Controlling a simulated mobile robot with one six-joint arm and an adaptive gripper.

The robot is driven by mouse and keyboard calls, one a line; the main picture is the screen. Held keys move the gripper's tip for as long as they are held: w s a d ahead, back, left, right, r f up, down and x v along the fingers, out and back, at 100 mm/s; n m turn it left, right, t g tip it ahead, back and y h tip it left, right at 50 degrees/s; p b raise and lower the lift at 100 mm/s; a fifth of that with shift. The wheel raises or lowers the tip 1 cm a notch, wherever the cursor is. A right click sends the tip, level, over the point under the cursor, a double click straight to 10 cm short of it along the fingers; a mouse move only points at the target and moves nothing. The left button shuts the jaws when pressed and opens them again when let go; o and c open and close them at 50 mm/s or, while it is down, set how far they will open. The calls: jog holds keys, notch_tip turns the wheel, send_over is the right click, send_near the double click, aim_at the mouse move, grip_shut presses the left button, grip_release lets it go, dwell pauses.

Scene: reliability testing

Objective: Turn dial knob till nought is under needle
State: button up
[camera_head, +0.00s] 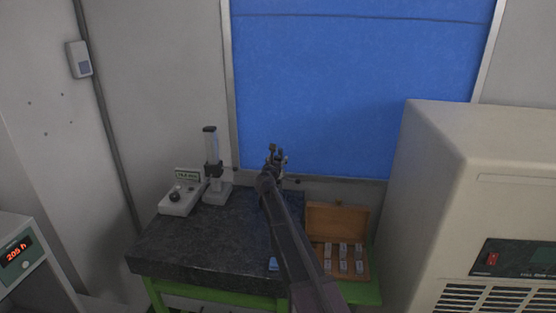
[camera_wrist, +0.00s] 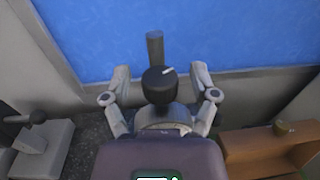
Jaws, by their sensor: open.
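My gripper (camera_wrist: 160,72) is open, with one finger on each side of a black round knob (camera_wrist: 158,88). The knob has a white line on its top, pointing to the upper right in the wrist view. Gaps show between the knob and both fingers. A dark upright post (camera_wrist: 155,48) stands behind the knob, and a pale rounded part shows below it. In the head view my gripper (camera_head: 274,158) is over the back of the dark bench and mostly hides this device. I cannot make out a needle, scale or nought in either view.
A dark stone bench (camera_head: 190,245) carries a small box with a display and knob (camera_head: 180,193) and a column stand (camera_head: 212,165) at left. An open wooden case (camera_head: 337,218) with several pale blocks is at right. A large beige cabinet (camera_head: 440,170) stands beyond it. A blue panel is behind.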

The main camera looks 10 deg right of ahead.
grip_shut()
